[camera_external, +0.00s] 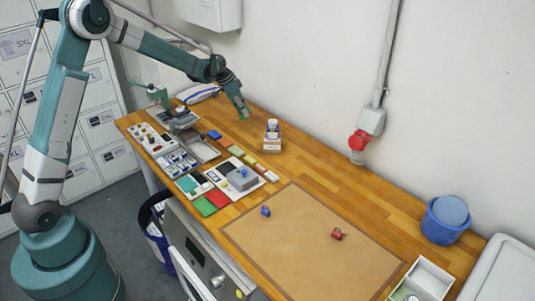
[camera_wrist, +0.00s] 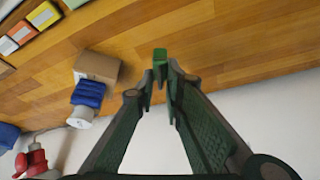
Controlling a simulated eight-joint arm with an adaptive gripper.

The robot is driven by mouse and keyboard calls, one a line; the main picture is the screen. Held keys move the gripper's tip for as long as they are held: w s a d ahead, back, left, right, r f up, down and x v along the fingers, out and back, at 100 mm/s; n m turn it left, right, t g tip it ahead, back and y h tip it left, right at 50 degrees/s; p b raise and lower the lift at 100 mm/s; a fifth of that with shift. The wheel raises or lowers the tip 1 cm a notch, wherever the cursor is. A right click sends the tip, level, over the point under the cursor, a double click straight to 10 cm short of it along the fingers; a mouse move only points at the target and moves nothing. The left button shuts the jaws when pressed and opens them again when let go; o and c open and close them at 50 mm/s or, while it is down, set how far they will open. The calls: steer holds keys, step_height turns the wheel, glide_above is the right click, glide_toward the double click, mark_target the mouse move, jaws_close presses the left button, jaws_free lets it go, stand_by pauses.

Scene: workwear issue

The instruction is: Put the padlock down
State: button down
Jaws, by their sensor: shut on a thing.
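My gripper (camera_external: 242,114) is at the far part of the wooden bench, near the wall, pointing down. It is shut on a small green block-like thing, the green padlock (camera_wrist: 160,57), which shows between the fingertips in the wrist view. Its shackle cannot be made out. Whether it touches the bench top cannot be told. A blue padlock-like thing (camera_external: 265,211) and a red one (camera_external: 336,233) lie apart on the brown mat (camera_external: 300,262).
A small box with a blue-and-white stack (camera_external: 272,132) stands right of my gripper; the box (camera_wrist: 97,67) also shows in the wrist view. Trays (camera_external: 203,148) and coloured cards (camera_external: 211,203) fill the left side. A blue tub (camera_external: 446,232) stands far right.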

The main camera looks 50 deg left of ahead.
mark_target(243, 119)
steer(key=shift+f, duration=3.1)
steer(key=shift+f, duration=1.85)
steer(key=shift+f, duration=0.15)
steer(key=c, duration=2.4)
jaws_free()
steer(key=shift+r, duration=0.2)
steer(key=shift+v, duration=5.95)
